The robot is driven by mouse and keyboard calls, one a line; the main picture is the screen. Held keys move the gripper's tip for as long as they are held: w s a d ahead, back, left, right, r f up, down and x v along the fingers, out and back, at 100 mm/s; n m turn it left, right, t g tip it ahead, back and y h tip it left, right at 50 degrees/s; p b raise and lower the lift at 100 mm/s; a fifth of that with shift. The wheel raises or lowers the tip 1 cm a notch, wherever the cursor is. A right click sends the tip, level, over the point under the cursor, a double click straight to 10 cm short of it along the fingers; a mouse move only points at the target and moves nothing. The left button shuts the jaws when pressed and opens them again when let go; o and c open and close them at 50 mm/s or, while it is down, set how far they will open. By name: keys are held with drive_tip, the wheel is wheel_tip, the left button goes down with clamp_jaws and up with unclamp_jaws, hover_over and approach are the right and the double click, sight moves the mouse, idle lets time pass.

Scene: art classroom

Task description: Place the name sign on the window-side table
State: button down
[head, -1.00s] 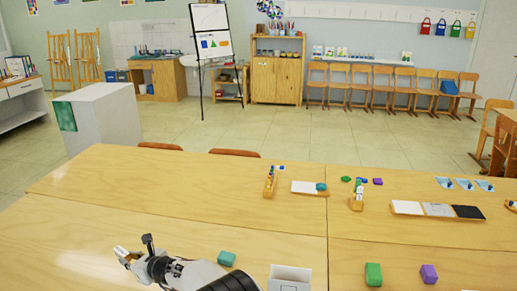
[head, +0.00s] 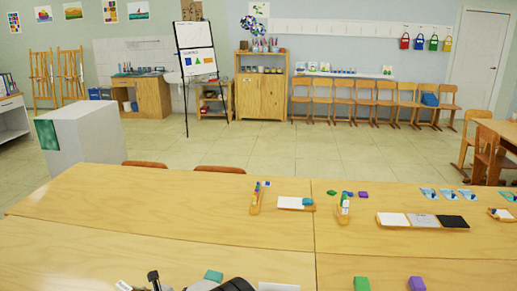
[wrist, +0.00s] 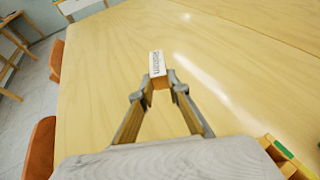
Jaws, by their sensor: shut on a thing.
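My gripper (wrist: 160,84) is shut on the name sign (wrist: 157,64), a small white plate with dark lettering on a wooden base, in the wrist view. The sign is held at the fingertips over the light wooden table (wrist: 100,85); I cannot tell whether it touches the top. In the head view, my gripper is at the bottom edge, mostly cut off, with a white bit of the sign (head: 123,286) showing at its left. The large wooden table (head: 150,215) fills the foreground. Which table is window-side cannot be told; no window is visible.
Orange chairs (wrist: 41,145) stand along the table's left side in the wrist view. A wooden tray with a green piece (wrist: 283,149) is at lower right. The table's left part is clear.

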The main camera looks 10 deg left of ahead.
drive_tip(key=w+d+r+m+t+h, duration=0.1)
drive_tip(key=w+d+r+m+t, duration=0.15)
drive_tip(key=d, duration=0.85)
drive_tip(key=w+d+r+m+t+h, duration=0.1)
drive_tip(key=w+d+r+h, duration=0.2)
drive_tip(key=d, duration=0.8)
drive_tip(key=w+d+r+m+t, duration=0.2)
drive_tip(key=w+d, duration=0.2)
drive_tip(key=d, duration=0.6)
drive_tip(key=s+d+r+m+t+h, duration=0.1)
drive_tip(key=d+r, duration=0.3)
drive_tip(key=d, duration=0.9)
drive_tip(key=s+d+r+m+h, duration=0.1)
drive_tip(key=d+r+m+h, duration=0.3)
drive_tip(key=d, duration=0.9)
drive_tip(key=s+d+r+m+t+h, duration=0.1)
drive_tip(key=d+r+m+h, duration=0.1)
drive_tip(key=d, duration=1.1)
wheel_tip(320, 180, up, 3)
drive_tip(key=shift+s+f+m+t+h, duration=0.1)
drive_tip(key=shift+s+m+t+h, duration=0.3)
drive_tip(key=shift+h, duration=0.2)
